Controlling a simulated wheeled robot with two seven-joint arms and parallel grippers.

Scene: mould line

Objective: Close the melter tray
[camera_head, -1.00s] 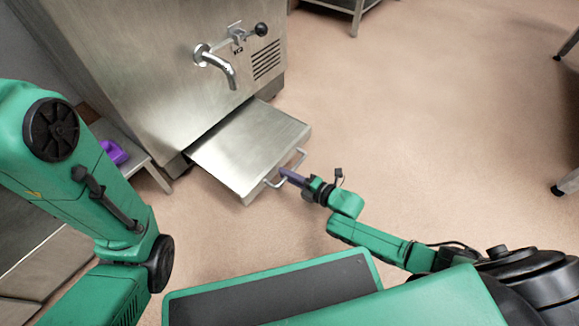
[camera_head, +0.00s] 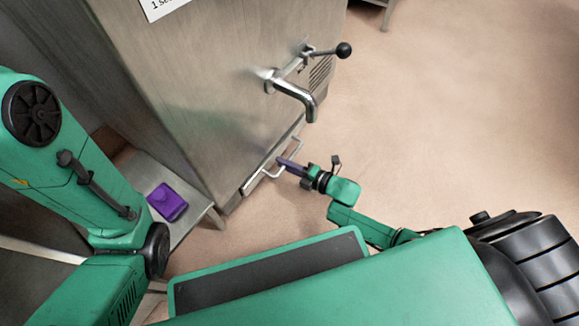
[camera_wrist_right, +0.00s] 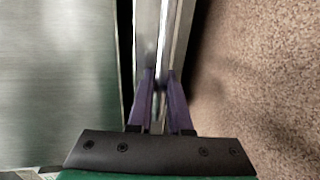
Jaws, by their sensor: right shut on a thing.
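The melter tray (camera_head: 252,181) shows in the head view as a narrow steel front edge at the foot of the steel melter cabinet (camera_head: 205,95). Almost all of its top surface is hidden inside the cabinet. Its bar handle (camera_head: 270,174) sticks out from the front. My right gripper (camera_head: 284,163) is at the handle, and its purple fingers are shut on it. In the right wrist view the two fingers (camera_wrist_right: 159,95) close on the steel bar beside the cabinet face.
A tap (camera_head: 294,92) with a black-knobbed lever juts from the cabinet above the handle. The floor (camera_head: 450,120) to the right is clear.

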